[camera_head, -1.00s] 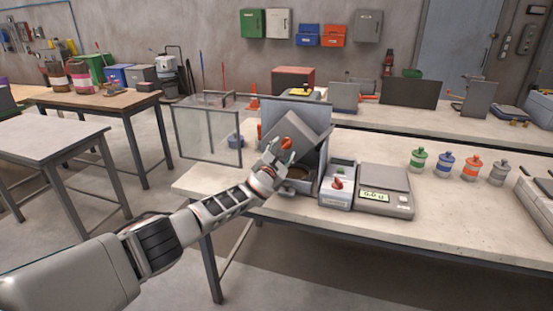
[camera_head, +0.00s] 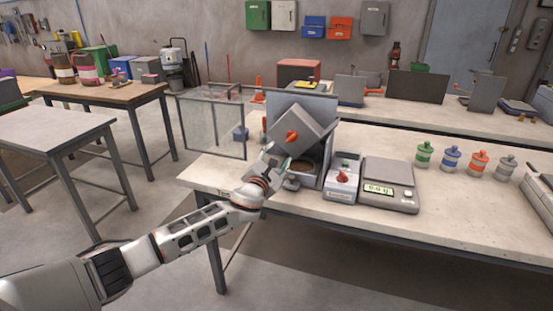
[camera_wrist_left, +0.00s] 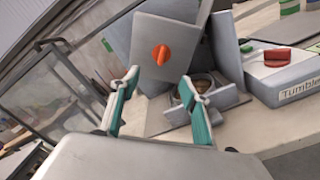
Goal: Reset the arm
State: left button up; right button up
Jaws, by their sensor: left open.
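My left gripper (camera_head: 285,166) is in front of the grey bagger machine on the bench. In the left wrist view its two green-lined fingers (camera_wrist_left: 155,108) stand apart with nothing between them. The machine's tilted grey box (camera_head: 297,122) carries an orange knob (camera_head: 292,137), which also shows in the left wrist view (camera_wrist_left: 161,54) beyond the fingertips, apart from them. A round opening (camera_head: 303,166) sits below the box, partly hidden by the gripper in the head view. My right gripper is in neither view.
A control box with a red knob (camera_head: 342,177) and a scale (camera_head: 389,186) stand right of the machine. Several small coloured bottles (camera_head: 451,158) stand farther right. A clear-panelled frame (camera_head: 212,126) stands at left. The bench front (camera_head: 440,220) is bare.

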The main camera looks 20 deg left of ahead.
pick_arm(q)
jog(key=shift+s, duration=0.65)
jog(key=s+d+f+n+g+h, duration=0.15)
jog(key=s+d+f+n, duration=0.25)
jog(key=s+f+n, duration=0.6)
jog(key=s+d+f+n+g+h, duration=0.1)
jog(key=s+d+f+n+g, duration=0.25)
jog(key=s+f+n, duration=0.65)
jog(key=s+a+f+n, duration=0.1)
jog(key=s+f+n, duration=0.3)
jog(key=s+n, duration=0.2)
jog(key=s+a+f+n+g, duration=0.1)
jog(key=s+f+n, duration=0.3)
jog(key=s+n, duration=0.3)
jog(key=s+a+f+n+g, duration=0.1)
jog(key=s+f+n, duration=0.2)
jog(key=s+n, duration=0.4)
jog(key=s, duration=0.5)
jog(key=shift+s+a+f, duration=0.35)
jog(key=shift+f, duration=0.05)
